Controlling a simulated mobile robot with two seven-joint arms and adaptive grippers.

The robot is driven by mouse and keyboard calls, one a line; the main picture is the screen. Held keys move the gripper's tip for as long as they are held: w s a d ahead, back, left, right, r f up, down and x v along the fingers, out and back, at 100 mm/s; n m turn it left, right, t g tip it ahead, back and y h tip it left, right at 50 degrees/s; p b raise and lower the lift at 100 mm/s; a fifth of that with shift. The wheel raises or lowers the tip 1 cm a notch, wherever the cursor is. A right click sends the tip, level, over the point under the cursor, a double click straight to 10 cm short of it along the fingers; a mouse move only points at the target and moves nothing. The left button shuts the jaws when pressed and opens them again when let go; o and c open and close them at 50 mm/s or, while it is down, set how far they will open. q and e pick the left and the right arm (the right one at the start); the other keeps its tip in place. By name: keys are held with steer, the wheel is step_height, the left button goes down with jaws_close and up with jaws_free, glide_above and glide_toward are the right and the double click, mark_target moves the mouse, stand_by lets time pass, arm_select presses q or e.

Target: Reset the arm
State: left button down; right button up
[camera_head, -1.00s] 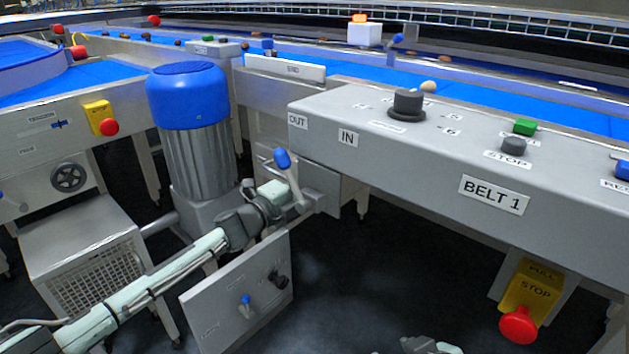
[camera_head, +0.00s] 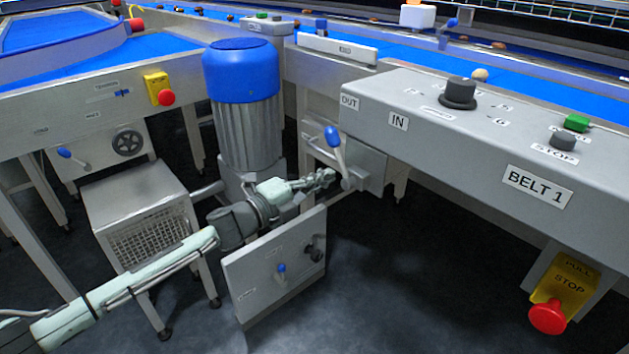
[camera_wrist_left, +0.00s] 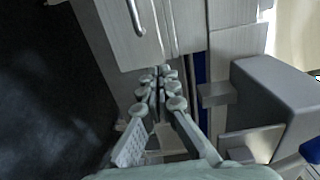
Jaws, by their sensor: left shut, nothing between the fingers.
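My left arm comes in from the lower left in the head view. Its gripper (camera_head: 322,177) is shut and empty, close to the front of the grey box under the IN/OUT panel (camera_head: 368,165). The blue-tipped lever (camera_head: 333,138) stands up on that box, just above and beside the fingertips. I cannot tell whether the fingers touch it. In the left wrist view the closed fingers (camera_wrist_left: 160,80) point at grey metal panels, with nothing between them. My right gripper is out of view.
The BELT 1 panel (camera_head: 480,130) with knob and buttons fills the right. A red stop button (camera_head: 547,316) hangs below it. Dark floor is open at the lower middle.

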arm_select(q)
steer(key=s+a+f+n+y+p, duration=0.1)
steer(key=s+a+f+n+y, duration=0.5)
steer(key=a+f+n, duration=0.3)
steer(key=s+a+f+n+y+p, duration=0.2)
steer(key=s+a+f+n+y, duration=0.4)
steer(key=a+n, duration=0.4)
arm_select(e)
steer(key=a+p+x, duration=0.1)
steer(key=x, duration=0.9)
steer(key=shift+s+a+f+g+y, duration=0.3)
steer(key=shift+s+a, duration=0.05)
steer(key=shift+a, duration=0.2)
arm_select(q)
steer(key=s+a+f+n+g+y, duration=0.1)
steer(key=s+a+f+n+g, duration=0.1)
steer(key=s+a, duration=0.3)
steer(key=s+a+f+n+g+y, duration=0.1)
steer(key=s+a+f+n+g, duration=0.2)
steer(key=s, duration=0.8)
steer(key=s+a+f+n+g+y, duration=0.2)
steer(key=s+a+f, duration=0.4)
steer(key=s, duration=0.3)
steer(key=shift+a+f+n+g, duration=0.2)
steer(key=shift+a+n+g, duration=0.1)
steer(key=shift+a+n, duration=0.4)
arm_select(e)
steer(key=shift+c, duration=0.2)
